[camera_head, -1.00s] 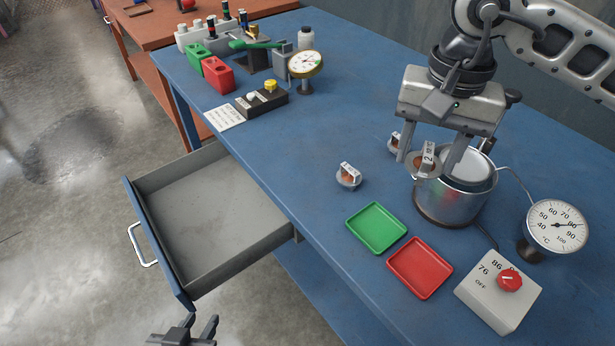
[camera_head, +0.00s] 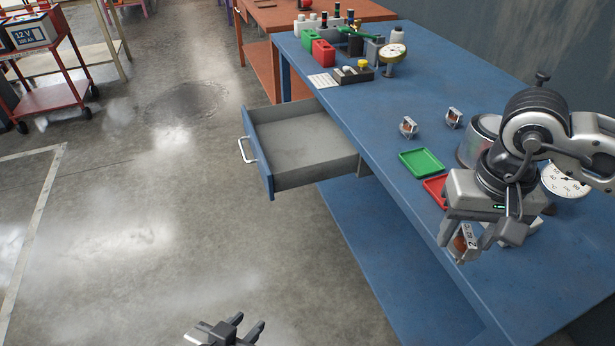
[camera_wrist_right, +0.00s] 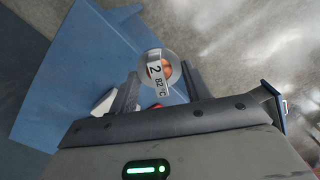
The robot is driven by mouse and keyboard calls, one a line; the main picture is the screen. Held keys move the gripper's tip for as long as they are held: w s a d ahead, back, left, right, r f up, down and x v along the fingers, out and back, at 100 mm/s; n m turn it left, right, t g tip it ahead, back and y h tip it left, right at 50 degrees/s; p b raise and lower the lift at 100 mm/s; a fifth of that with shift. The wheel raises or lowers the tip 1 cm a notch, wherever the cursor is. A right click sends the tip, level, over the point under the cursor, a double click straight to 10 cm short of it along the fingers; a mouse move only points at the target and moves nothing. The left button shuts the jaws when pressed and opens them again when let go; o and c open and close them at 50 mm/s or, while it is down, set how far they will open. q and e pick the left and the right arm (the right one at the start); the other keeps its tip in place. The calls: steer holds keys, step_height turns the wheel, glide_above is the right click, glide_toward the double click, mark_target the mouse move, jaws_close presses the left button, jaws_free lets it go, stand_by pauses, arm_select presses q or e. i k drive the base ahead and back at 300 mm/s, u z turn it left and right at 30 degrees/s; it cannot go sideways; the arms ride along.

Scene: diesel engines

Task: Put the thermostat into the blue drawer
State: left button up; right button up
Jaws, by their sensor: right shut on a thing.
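My right gripper (camera_head: 470,240) is shut on a thermostat (camera_head: 461,243), held above the front edge of the blue table. In the right wrist view the thermostat (camera_wrist_right: 158,72), labelled "2" and "82 °C", sits between the fingers. The blue drawer (camera_head: 322,174) is pulled open on the table's left side, and its inside looks empty. Two other thermostats (camera_head: 408,127) (camera_head: 453,118) stand on the table. My left gripper (camera_head: 228,332) is at the bottom of the head view, away from the drawer, with its fingers apart and nothing between them.
A green tray (camera_head: 421,162) and a partly hidden red tray (camera_head: 434,188) lie near the table edge. A metal pot (camera_head: 475,143) and a dial thermometer (camera_head: 565,182) stand behind my right arm. The floor left of the drawer is clear.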

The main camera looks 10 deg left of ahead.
mark_target(306, 152)
steer(key=u, duration=0.65)
steer(key=i, duration=0.5)
steer(key=u, duration=0.1)
